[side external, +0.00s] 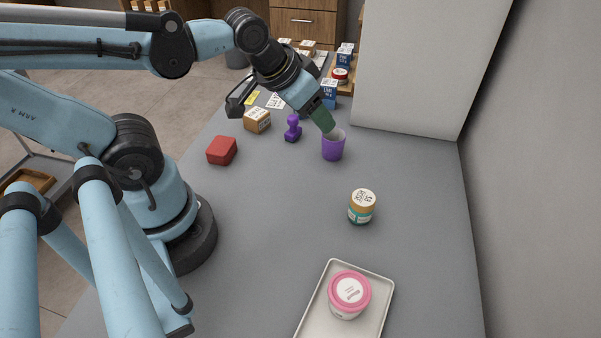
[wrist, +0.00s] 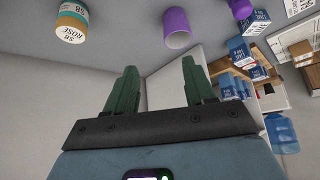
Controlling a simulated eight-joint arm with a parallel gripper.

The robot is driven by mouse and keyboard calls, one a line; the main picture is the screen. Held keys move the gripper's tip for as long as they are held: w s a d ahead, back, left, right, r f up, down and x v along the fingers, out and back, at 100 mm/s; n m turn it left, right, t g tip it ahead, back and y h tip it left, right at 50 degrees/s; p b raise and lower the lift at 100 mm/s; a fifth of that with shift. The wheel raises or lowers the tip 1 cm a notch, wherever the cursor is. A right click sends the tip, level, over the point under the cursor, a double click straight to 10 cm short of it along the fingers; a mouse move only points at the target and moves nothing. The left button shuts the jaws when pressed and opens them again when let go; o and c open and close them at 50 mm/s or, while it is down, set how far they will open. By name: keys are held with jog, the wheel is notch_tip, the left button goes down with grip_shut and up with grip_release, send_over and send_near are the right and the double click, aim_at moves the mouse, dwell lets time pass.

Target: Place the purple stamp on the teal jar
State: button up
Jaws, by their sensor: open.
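The purple stamp (side external: 292,129) stands upright on the grey counter, knob up, left of my gripper in the side view. Part of it shows at the top edge of the wrist view (wrist: 240,8). The teal jar (side external: 361,213) with a gold labelled lid (side external: 363,199) stands nearer the camera, to the right; the wrist view shows it at upper left (wrist: 71,24). Nothing lies on its lid. My gripper (side external: 326,126) is open and empty, its two green fingers (wrist: 160,90) apart. In the side view the fingertips overlap the rim of a purple cup; I cannot tell whether they touch it.
The purple cup (side external: 333,149) stands between stamp and jar. A red block (side external: 222,150) and a cardboard box (side external: 257,120) are left of the stamp. A pink-lidded tub (side external: 349,294) sits on a white tray (side external: 385,285) in front. Blue boxes (side external: 329,93) stand behind, beside a pale panel (side external: 425,60).

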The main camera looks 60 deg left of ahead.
jog(key=shift+o, duration=0.3)
jog(key=shift+d+r+m, duration=0.1)
jog(key=shift+r+m, duration=0.05)
jog(key=shift+m, duration=0.15)
jog(key=n+g, duration=0.6)
jog(key=g, duration=0.1)
send_near(294, 116)
jog(key=shift+s+d+f, duration=0.1)
jog(key=shift+s+f, duration=0.1)
jog(key=shift+f, duration=0.2)
notch_tip(294, 116, down, 7)
jog(key=shift+r, duration=0.15)
jog(key=shift+w+a+f, duration=0.1)
jog(key=shift+a+f, duration=0.1)
jog(key=shift+f, duration=1.05)
jog(key=shift+w+a+f, duration=0.1)
jog(key=shift+a+f, duration=0.05)
jog(key=shift+f, duration=1.15)
jog(key=shift+c, duration=0.4)
